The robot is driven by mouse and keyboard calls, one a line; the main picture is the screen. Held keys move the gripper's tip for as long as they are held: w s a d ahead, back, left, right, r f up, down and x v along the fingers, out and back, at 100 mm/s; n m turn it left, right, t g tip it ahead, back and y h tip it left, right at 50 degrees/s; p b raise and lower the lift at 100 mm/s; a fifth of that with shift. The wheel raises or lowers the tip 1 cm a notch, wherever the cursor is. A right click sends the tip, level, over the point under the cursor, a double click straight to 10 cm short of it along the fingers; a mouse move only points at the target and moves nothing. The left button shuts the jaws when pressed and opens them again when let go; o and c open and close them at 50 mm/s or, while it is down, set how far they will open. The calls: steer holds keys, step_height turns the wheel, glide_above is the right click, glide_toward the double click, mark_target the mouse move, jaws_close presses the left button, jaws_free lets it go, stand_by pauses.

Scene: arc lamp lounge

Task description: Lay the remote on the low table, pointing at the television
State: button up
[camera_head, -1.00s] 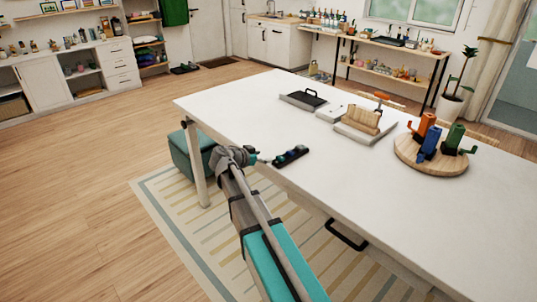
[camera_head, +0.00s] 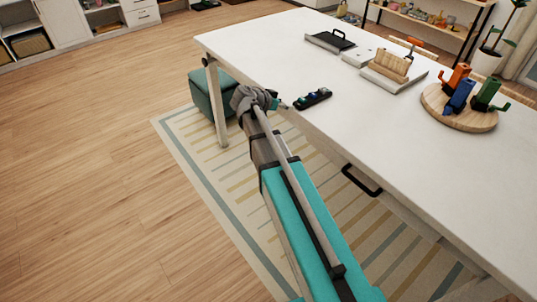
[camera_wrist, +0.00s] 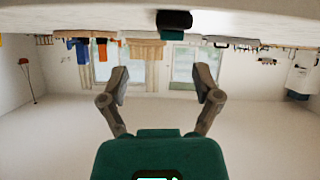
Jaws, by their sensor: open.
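A black bar-shaped object (camera_head: 313,98) with blue and green spots lies on the white table (camera_head: 420,135), close to its near edge. It may be the remote, but it is too small to tell. My gripper (camera_head: 281,105) is beside it at the table's edge, to its left and apart from it. In the wrist view, which is upside down, my gripper (camera_wrist: 165,84) is open, with nothing between its fingers. A dark block (camera_wrist: 174,20), likely the same object, shows beyond the fingers. No television is visible.
A round wooden board (camera_head: 455,118) with orange, blue and green upright pieces stands on the table's right. A wooden block on a grey base (camera_head: 390,68) and a dark tray (camera_head: 330,40) are farther back. A teal stool (camera_head: 215,95) is by the table leg.

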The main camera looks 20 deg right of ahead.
steer(key=s+a+f+n+g+y, duration=0.2)
steer(key=s+a+f+n+y, duration=0.3)
steer(key=s, duration=0.5)
steer(key=s+a+f+n+g+y, duration=0.1)
steer(key=s+a+f+n+y, duration=0.4)
steer(key=s+a+n, duration=0.3)
steer(key=s+y, duration=0.1)
steer(key=s, duration=0.2)
steer(key=shift+a+g+y, duration=0.4)
